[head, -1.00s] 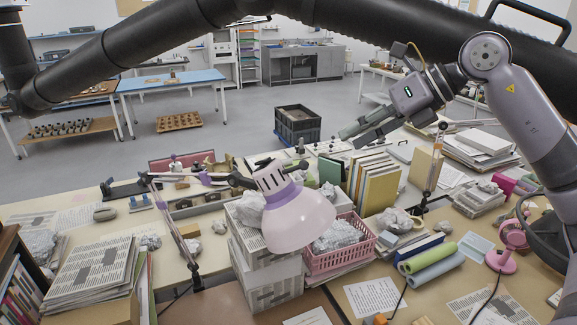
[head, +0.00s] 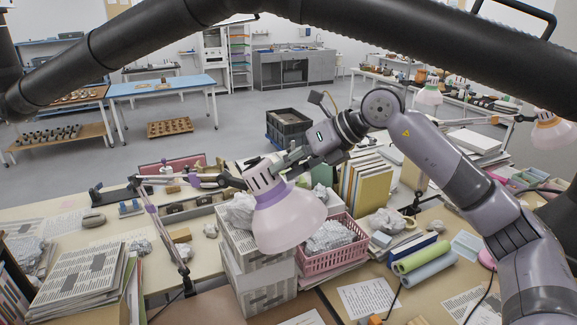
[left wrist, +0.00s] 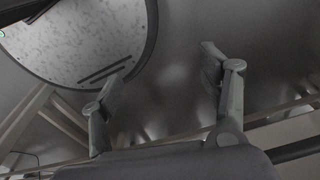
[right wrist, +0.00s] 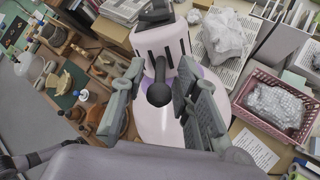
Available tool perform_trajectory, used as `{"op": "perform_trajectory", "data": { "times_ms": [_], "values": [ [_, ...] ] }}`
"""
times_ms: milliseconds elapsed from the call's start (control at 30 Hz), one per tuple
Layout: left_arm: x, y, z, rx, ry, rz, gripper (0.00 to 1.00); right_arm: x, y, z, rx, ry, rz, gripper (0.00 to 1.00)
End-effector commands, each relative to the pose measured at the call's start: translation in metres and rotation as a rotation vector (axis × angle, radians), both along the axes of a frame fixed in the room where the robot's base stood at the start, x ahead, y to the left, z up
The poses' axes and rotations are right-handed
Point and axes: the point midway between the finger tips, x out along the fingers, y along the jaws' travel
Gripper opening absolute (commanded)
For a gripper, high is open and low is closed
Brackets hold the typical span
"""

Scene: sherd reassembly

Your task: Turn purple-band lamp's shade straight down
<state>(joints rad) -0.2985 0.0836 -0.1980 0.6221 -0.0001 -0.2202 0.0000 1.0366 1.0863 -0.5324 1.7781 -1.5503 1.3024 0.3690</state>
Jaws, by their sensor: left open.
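The purple-band lamp has a pale pink shade (head: 290,222) with a purple band (head: 272,194) under a white slotted housing. In the head view the shade is tilted, its mouth down and to the right. Its jointed arm (head: 165,238) rises from the desk at left. My right gripper (head: 285,162) is at the upper right of the housing. In the right wrist view its fingers (right wrist: 160,105) are apart, with the housing (right wrist: 160,42) and a dark round knob between or beyond them; contact is unclear. My left gripper (left wrist: 160,80) is open and empty, outside the head view.
Newspaper-wrapped boxes (head: 262,285) and a pink basket (head: 333,260) of crumpled paper stand below and beside the shade. Upright books (head: 365,187) stand behind. Green-band (head: 428,95) and orange-band (head: 551,130) lamps are at right.

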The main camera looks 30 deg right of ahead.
Motion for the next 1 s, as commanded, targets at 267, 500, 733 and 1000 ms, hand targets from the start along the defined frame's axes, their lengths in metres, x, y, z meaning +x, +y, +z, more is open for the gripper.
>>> {"op": "perform_trajectory", "data": {
  "times_ms": [267, 500, 733, 1000],
  "values": [
    [-0.0022, -0.0047, -0.0002, -0.006, 0.003, 0.001, 0.69, -0.0001, -0.0004, 0.0001, 0.001, 0.001, -0.001, 0.22],
    [-0.0026, -0.0054, -0.0002, -0.006, 0.004, -0.001, 0.69, -0.0001, -0.0005, 0.0001, 0.0, 0.001, -0.001, 0.06],
    [-0.0029, -0.0054, -0.0003, -0.006, 0.004, -0.001, 0.69, -0.0001, -0.0006, 0.0002, 0.0, 0.001, -0.001, 0.0],
    [-0.003, -0.0051, -0.0003, -0.006, 0.004, -0.002, 0.69, -0.0001, -0.0006, 0.0002, 0.0, 0.0, -0.002, 0.0]
  ]
}}
